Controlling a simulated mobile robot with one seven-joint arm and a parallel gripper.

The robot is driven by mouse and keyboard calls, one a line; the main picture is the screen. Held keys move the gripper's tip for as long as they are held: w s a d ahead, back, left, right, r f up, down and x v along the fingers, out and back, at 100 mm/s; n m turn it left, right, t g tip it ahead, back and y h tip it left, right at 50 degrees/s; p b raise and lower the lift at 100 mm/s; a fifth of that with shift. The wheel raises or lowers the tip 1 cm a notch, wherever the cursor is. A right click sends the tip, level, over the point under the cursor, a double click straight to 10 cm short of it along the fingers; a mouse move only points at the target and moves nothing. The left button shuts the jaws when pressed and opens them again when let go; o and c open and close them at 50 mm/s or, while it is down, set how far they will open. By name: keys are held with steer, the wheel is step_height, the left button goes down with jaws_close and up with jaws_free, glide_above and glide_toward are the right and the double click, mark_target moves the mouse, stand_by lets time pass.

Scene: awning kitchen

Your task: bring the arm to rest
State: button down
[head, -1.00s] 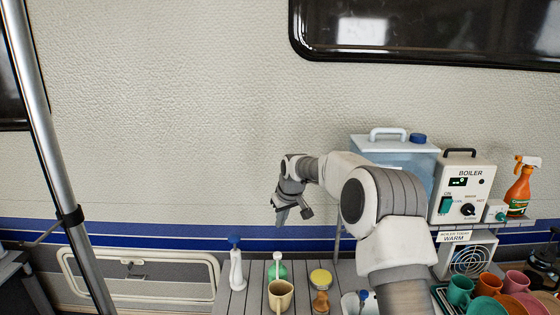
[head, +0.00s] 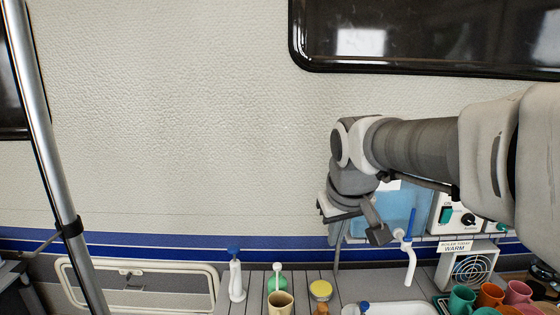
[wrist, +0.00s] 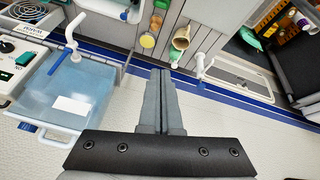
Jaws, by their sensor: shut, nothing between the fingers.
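My gripper (wrist: 160,73) shows in the wrist view with its two grey fingers together and nothing between them. In the head view my gripper is at the end of my raised arm, in front of the blue water tank (head: 402,205). It hangs above the counter, and its fingertips are hard to make out there. In the wrist view the fingers point towards the counter edge, with the water tank (wrist: 80,95) to their left. No object touches the fingers in the wrist view.
On the counter stand a white bottle with a blue top (head: 236,279), a beige mug (head: 280,302), a yellow-topped jar (head: 321,290) and a white tap (head: 408,262). Coloured mugs (head: 490,294) stand at right, by the warmer (head: 468,268). The wall at left is clear.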

steer(key=s+d+f+m, duration=0.1)
steer(key=s+d+f, duration=0.1)
steer(key=s, duration=0.7)
steer(key=s+d+f+m, duration=0.1)
steer(key=s+f, duration=0.1)
steer(key=s, duration=0.7)
steer(key=shift+s+d+m, duration=0.2)
steer(key=shift+d+m, duration=0.2)
